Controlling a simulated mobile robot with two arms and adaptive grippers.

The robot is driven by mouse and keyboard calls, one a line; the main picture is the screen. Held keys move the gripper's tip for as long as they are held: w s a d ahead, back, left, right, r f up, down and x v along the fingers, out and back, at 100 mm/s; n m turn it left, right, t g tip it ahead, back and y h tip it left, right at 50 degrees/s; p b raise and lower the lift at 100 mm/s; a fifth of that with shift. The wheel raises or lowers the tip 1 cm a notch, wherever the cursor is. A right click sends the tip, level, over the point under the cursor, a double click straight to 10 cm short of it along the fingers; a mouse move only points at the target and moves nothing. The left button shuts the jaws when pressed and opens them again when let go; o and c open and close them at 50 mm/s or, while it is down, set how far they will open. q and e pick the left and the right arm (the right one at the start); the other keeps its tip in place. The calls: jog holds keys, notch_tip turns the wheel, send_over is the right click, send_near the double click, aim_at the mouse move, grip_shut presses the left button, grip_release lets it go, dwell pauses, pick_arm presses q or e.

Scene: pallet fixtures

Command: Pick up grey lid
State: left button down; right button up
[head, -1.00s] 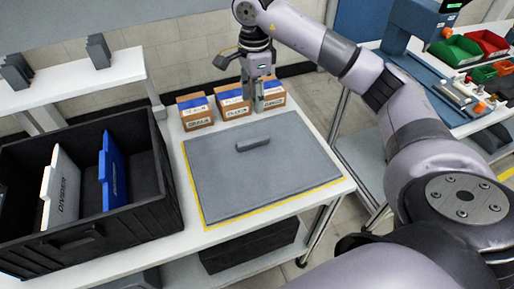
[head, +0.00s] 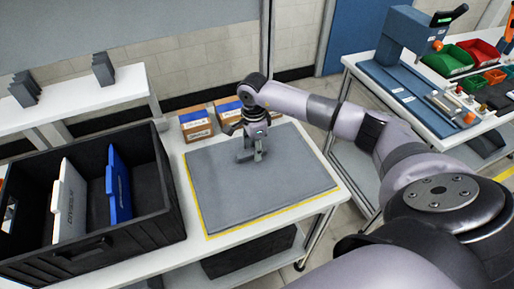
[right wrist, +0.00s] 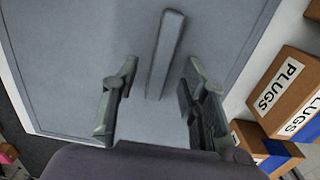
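The flat grey lid (head: 285,190) lies on the white table, with yellow edging showing along its left and front sides. Its raised bar handle (right wrist: 166,50) shows in the right wrist view; in the head view my gripper hides most or all of it. My right gripper (head: 251,157) points down over the back middle of the lid. In the right wrist view its two fingers (right wrist: 162,66) are spread, with the handle lying ahead between their lines. Nothing is held, and I cannot tell the exact height above the handle. My left gripper is not in view.
A black crate (head: 95,245) with a white divider (head: 68,203) and a blue divider (head: 119,185) stands left of the lid. Small cardboard boxes (head: 197,127) sit just behind it. A blue bench fixture with coloured bins (head: 447,60) is at the right.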

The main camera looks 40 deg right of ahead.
jog(key=shift+f, duration=0.45)
grip_shut()
dwell(0.6)
